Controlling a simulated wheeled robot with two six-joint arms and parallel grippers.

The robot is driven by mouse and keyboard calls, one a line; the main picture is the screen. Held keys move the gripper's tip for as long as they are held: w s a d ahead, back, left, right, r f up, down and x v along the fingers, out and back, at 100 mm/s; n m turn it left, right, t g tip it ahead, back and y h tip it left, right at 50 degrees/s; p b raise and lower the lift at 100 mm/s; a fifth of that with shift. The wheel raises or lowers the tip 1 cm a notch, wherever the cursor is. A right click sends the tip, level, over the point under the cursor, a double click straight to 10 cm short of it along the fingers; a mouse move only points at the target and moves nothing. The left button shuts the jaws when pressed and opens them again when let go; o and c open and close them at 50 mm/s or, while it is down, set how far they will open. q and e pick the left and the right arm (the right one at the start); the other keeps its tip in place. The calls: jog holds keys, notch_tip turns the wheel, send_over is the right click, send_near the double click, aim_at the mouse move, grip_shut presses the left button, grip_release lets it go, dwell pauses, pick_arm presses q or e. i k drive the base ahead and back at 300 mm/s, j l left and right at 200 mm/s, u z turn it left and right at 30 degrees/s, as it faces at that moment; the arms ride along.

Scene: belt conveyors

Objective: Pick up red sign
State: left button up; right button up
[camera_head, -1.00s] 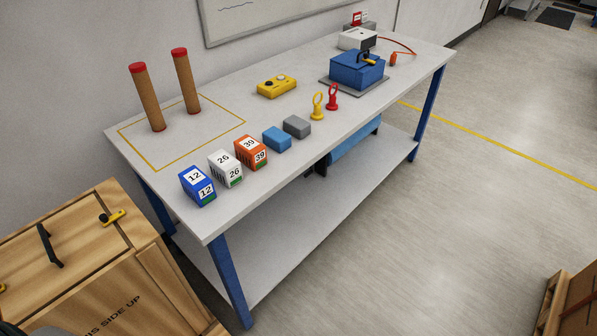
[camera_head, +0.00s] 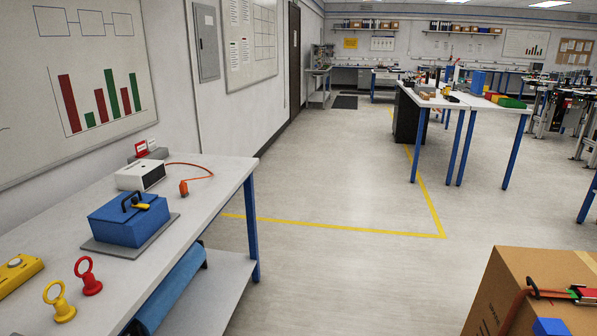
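A small red sign (camera_head: 141,149) with a white patch stands upright at the back of the near table, against the wall side. It sits in or on a low grey holder (camera_head: 158,154); a small white card (camera_head: 152,143) stands beside it. The sign is too small to read. A white box with a dark front (camera_head: 140,176) stands just in front of the holder and partly covers it. Neither of my grippers shows in this view.
The near table (camera_head: 215,195) also holds a blue case (camera_head: 128,222) on a grey plate, red (camera_head: 88,277) and yellow (camera_head: 59,303) ring-topped pieces, and an orange-tipped red cable (camera_head: 184,188). A cardboard box (camera_head: 510,290) stands at lower right. The floor between is clear.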

aim_at(140, 147)
jog(key=i+z, duration=0.2)
jog(key=i, duration=3.85)
jog(key=i+u, duration=0.25)
jog(key=i, duration=0.25)
jog(key=i+u, duration=0.25)
jog(key=i, duration=0.25)
jog(key=i+l+u, duration=0.25)
jog(key=i, duration=0.25)
jog(key=i+l+u, duration=0.2)
jog(key=i, duration=0.3)
